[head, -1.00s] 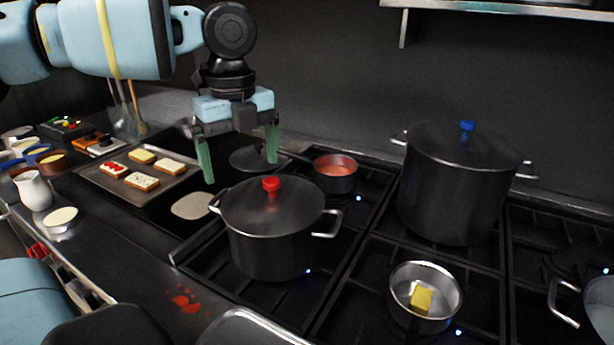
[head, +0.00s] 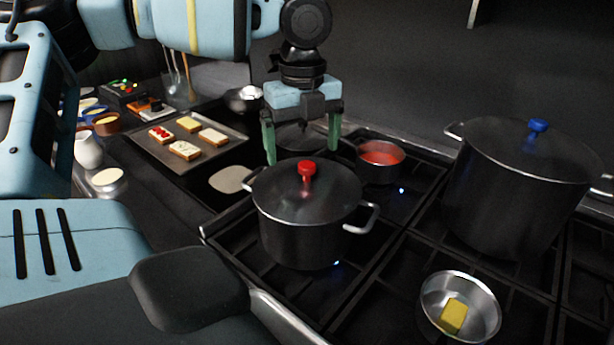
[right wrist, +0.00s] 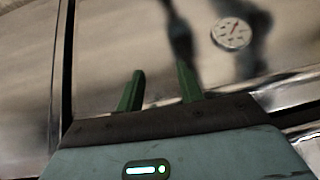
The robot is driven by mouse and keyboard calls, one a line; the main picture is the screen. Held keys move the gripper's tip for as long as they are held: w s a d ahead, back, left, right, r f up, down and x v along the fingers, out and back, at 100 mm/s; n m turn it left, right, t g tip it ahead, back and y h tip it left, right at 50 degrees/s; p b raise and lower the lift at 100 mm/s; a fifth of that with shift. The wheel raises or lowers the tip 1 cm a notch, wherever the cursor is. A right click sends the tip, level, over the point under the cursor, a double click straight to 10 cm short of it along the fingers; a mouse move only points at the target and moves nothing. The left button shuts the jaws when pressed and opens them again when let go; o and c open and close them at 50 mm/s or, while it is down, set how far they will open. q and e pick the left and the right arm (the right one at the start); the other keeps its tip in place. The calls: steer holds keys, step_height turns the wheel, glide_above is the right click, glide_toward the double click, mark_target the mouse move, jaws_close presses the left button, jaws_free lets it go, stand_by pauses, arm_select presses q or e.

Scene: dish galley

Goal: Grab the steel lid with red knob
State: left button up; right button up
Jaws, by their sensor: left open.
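The steel lid (head: 335,196) with its red knob (head: 307,167) sits on a dark steel pot (head: 298,238) with side handles, on the stove. My left gripper (head: 302,155) is open and empty, with its fingers pointing down. In the head view its fingers appear on either side of and just above the red knob, apart from it; the exact depth is hard to tell. My right gripper (right wrist: 160,88) shows in the right wrist view with its fingers apart and nothing between them, in front of a blurred metallic surface.
A large pot with a blue-knobbed lid (head: 525,150) stands right. A small pan of red sauce (head: 380,158) sits behind, and a pan with butter (head: 430,300) in front. A tray of bread slices (head: 222,158) lies left. A round gauge (right wrist: 231,33) shows in the right wrist view.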

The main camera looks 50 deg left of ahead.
mark_target(306, 165)
arm_select(q)
steer(key=f, duration=0.1)
steer(key=d+f, duration=0.1)
steer(key=f, duration=0.1)
steer(key=shift+f, duration=0.3)
steer(key=shift+a+f, duration=0.1)
steer(key=shift+f, duration=0.55)
arm_select(e)
steer(key=shift+w+r, duration=0.25)
steer(key=shift+w, duration=0.35)
arm_select(q)
steer(key=shift+s, duration=0.1)
steer(key=c, duration=1.2)
jaws_close()
arm_select(e)
steer(key=shift+s+f, duration=0.1)
steer(key=shift+s, duration=0.35)
arm_select(q)
steer(key=shift+f, duration=0.1)
arm_select(e)
steer(key=shift+w, duration=0.1)
